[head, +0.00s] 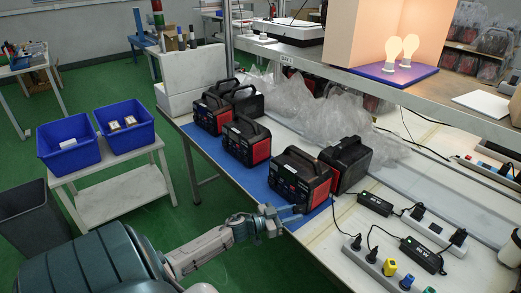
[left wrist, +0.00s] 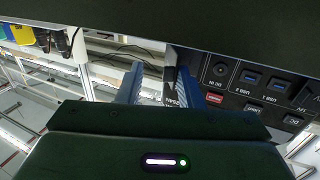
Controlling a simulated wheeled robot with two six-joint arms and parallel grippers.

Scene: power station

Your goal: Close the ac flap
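The nearest black-and-red power station (head: 300,180) stands on the blue mat, its socketed front facing my left arm. USB and DC ports show on the panel. I cannot make out the ac flap. My right gripper is not in view.
Several other power stations (head: 246,141) stand behind on the blue mat (head: 256,184). Chargers and power strips (head: 380,265) lie on the bench to the right. Blue bins (head: 69,144) sit on a side table at left. Plastic wrap (head: 335,110) lies behind.

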